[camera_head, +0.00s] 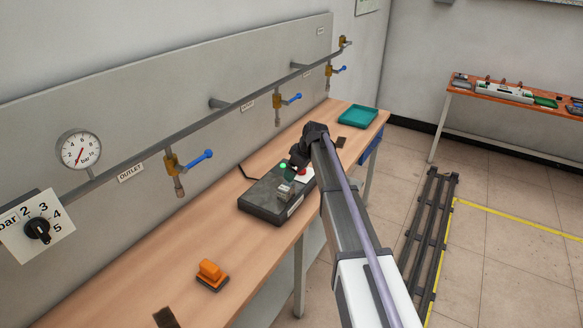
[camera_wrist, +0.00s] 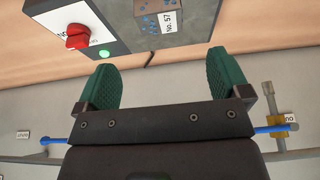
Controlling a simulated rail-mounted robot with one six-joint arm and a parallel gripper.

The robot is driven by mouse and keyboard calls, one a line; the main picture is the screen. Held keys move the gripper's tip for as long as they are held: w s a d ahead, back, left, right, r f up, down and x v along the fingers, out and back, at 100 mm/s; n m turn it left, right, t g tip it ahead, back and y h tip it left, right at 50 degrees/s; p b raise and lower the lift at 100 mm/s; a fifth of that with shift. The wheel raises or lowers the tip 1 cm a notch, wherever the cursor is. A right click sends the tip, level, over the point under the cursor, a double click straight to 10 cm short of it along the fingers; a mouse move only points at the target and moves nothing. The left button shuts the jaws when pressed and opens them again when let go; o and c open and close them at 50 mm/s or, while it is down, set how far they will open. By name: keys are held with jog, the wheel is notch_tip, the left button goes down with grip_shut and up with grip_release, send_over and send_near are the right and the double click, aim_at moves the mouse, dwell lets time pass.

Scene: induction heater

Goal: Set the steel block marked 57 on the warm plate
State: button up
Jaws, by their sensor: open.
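The steel block (camera_head: 284,193) stands on the top of a dark heater unit (camera_head: 263,207) on the bench. In the wrist view the block (camera_wrist: 149,24) shows a blue-speckled face and a white label reading No. 57.
An orange-handled tool (camera_head: 211,271) lies on the bench (camera_head: 185,245) front left. Dark pads (camera_head: 341,143) and a teal tray (camera_head: 358,115) are at the right. A pipe with valves (camera_head: 171,164) runs along the wall behind. Bench between orange tool and heater is clear.

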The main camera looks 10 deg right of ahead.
jog(key=s+a+m+g+h, duration=0.1)
jog(key=s+a+m, duration=0.2)
jog(key=s, duration=1.5)
jog(key=s+a+f+m+g+h, duration=0.1)
jog(key=s+m, duration=0.5)
jog(key=s, duration=1.3)
jog(key=shift+s+a+f+g+h, duration=0.15)
jog(key=shift+s+a+g+h, duration=0.15)
jog(key=shift+a+g+h, duration=0.55)
